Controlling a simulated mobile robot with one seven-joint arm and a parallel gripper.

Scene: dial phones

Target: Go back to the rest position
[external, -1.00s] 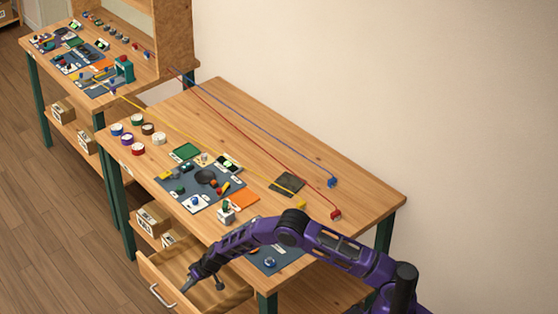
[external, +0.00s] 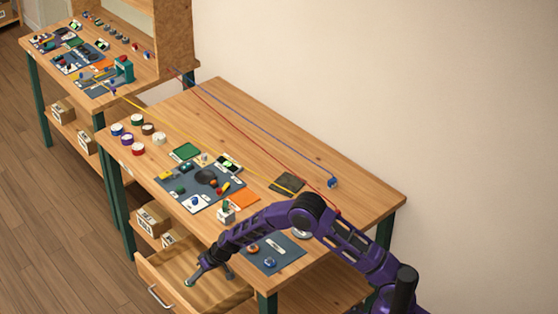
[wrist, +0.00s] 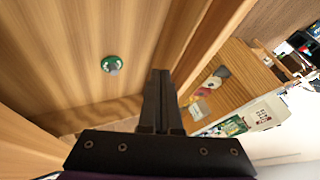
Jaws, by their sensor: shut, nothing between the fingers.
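My purple arm (external: 345,240) reaches from the lower right over the front edge of the near workbench (external: 350,205). My gripper (external: 189,283) points down at the open wooden drawer (external: 155,275). In the wrist view my gripper (wrist: 160,75) has its two dark fingers together, with nothing between them. A small round green object (wrist: 112,64) lies on the drawer's wooden floor, left of the fingertips and apart from them.
Boards with parts (external: 205,185), colored rolls (external: 138,149) and a blue plug (external: 333,183) on a cable lie on the bench. The drawer walls stand close around my gripper. Room above the bench's right side is clear.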

